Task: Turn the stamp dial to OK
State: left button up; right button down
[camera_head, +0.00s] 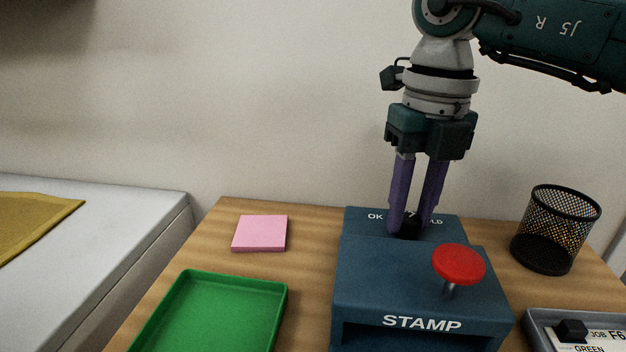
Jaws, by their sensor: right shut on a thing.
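The blue stamp machine (390,285) stands on the wooden table, with "STAMP" on its front and a red round knob (459,264) on top. Its dial (411,230) is a small black piece at the back of the top, between the labels "OK" on the left and one ending in "LD" on the right. My right gripper (411,228) points down from above, its purple fingers shut on the dial. The fingers hide part of the dial and of the lettering, so I cannot tell where the dial points. My left gripper is not in view.
A green tray (186,274) and a pink note pad (260,232) are left of the machine. A black mesh cup (556,228) stands at the right. A grey tray (535,324) with a black block and a job card is at the lower right.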

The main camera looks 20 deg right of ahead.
jog(key=shift+n, duration=0.3)
jog(key=n+b, duration=0.1)
jog(key=n, duration=0.2)
jog(key=shift+n, duration=0.4)
jog(key=n, duration=0.3)
jog(key=shift+n+b, duration=0.3)
jog(key=n+b, duration=0.1)
jog(key=n, duration=0.3)
jog(key=shift+n, duration=2)
jog(key=shift+a+r, duration=0.1)
jog(key=c, duration=0.8)
grip_release()
jog(key=shift+o, duration=1.1)
jog(key=shift+w, duration=0.1)
